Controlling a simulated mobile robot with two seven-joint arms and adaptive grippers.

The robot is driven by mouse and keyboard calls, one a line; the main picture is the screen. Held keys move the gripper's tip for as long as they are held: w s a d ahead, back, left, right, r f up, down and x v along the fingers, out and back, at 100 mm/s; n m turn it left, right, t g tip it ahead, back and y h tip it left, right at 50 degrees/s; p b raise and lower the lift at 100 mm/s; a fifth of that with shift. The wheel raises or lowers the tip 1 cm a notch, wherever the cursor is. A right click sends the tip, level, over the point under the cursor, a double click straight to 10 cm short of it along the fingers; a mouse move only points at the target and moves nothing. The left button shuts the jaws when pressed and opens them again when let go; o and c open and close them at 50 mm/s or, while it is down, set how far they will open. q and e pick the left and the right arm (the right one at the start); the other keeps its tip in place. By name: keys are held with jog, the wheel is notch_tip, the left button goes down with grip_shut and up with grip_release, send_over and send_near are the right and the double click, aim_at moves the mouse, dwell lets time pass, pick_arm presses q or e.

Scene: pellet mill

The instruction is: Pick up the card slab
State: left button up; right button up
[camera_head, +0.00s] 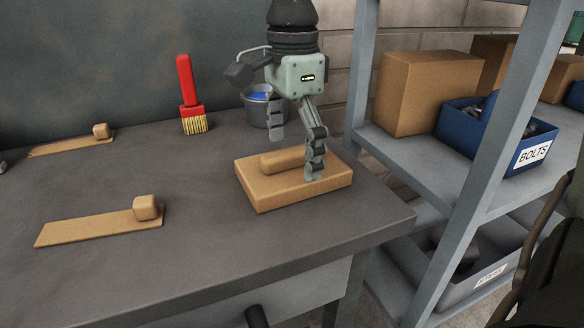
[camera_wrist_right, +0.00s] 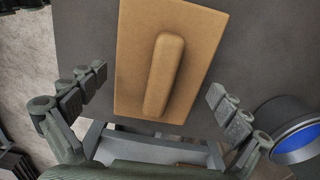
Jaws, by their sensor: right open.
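The card slab (camera_head: 262,199) is a flat tan block with a raised rounded bar along its top, lying near the right end of the dark bench. My right gripper (camera_head: 295,155) is open and above the slab. One finger reaches down over the slab's right part in the head view, and the other hangs by its back-left side. In the right wrist view the slab (camera_wrist_right: 197,35) lies ahead, with its bar (camera_wrist_right: 164,75) between the two spread fingers of my right gripper (camera_wrist_right: 158,98). Nothing is held. My left gripper is not in view.
A red brush (camera_head: 188,100) stands behind, and a grey bucket with blue inside (camera_head: 266,108) is just behind the gripper. Two flat tan strips with knobs (camera_head: 100,227) (camera_head: 75,146) lie left. A shelf with a box (camera_head: 428,95) and blue bolts bin (camera_head: 508,150) stands right.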

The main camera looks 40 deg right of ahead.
jog(key=shift+s, duration=0.1)
jog(key=c, duration=1.8)
jog(key=shift+f, duration=0.1)
jog(key=shift+c, duration=1.1)
